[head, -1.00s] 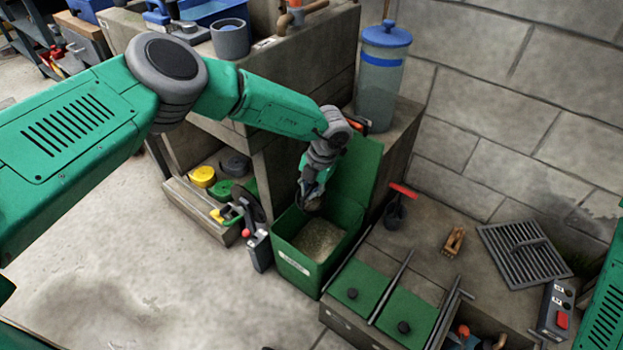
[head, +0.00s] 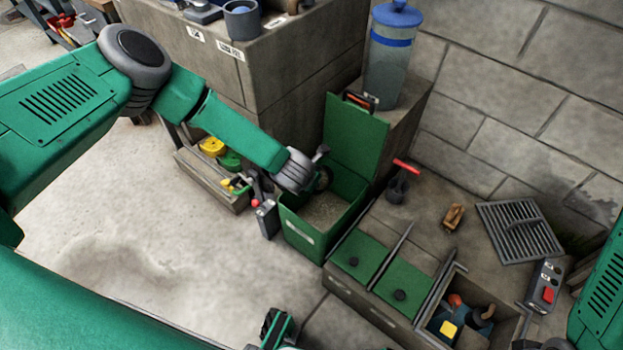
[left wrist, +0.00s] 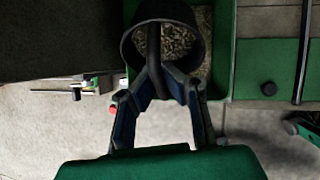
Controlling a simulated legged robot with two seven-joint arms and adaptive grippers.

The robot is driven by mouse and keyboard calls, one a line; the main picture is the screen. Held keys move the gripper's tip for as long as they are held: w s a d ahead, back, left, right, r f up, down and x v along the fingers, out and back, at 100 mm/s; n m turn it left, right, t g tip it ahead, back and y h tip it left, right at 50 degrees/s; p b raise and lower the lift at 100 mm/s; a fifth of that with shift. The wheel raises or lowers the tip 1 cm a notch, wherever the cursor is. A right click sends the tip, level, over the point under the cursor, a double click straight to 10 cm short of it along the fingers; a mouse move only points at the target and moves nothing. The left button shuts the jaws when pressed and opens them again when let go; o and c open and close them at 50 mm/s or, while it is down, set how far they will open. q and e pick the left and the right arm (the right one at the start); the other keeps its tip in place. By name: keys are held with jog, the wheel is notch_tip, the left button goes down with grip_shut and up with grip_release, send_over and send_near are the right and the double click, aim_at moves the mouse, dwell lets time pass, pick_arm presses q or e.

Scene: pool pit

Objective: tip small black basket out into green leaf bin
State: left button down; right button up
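The green leaf bin (head: 302,240) stands on the floor with its lid (head: 352,145) open at the back; dry leafy matter (head: 325,208) lies inside. My left gripper (left wrist: 158,72) is shut on the handle of the small black basket (left wrist: 132,48). In the head view the basket (head: 324,179) is over the bin, mostly hidden by my left wrist. In the left wrist view its round mouth shows leafy texture; I cannot tell whether that is in the basket or the bin beyond. My right gripper (head: 276,327) seems to be at the bottom edge, only partly shown.
A blue-lidded clear canister (head: 389,60) stands on the ledge behind the bin. Green covers (head: 362,254) and an open compartment of tools (head: 468,318) lie to the right. A low shelf (head: 205,182) with yellow and green items is left. The floor in front is clear.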

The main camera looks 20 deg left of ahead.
pick_arm(q)
jog(key=f+t+b, duration=0.1)
jog(key=b, duration=0.2)
jog(key=f+t+h+b, duration=0.1)
jog(key=t+b, duration=0.1)
jog(key=b, duration=0.1)
jog(key=s+f+t+b, duration=0.1)
jog(key=t+b, duration=0.1)
jog(key=b, duration=0.2)
jog(key=shift+s+a+f+n+h, duration=0.1)
jog(key=shift+a+f+n+h, duration=0.15)
jog(key=shift+f+n+h, duration=0.05)
jog(key=shift+t+p, duration=0.4)
jog(key=shift+t, duration=0.2)
jog(key=shift+f+t, duration=0.25)
jog(key=shift+t, duration=0.15)
jog(key=shift+w+d+f+n+t+h, duration=0.1)
jog(key=shift+f+n+t+h, duration=0.25)
jog(key=shift+t, duration=0.95)
jog(key=shift+w+f+n+t+h, duration=0.15)
jog(key=shift+f+t+h, duration=0.4)
jog(key=shift+t, duration=0.75)
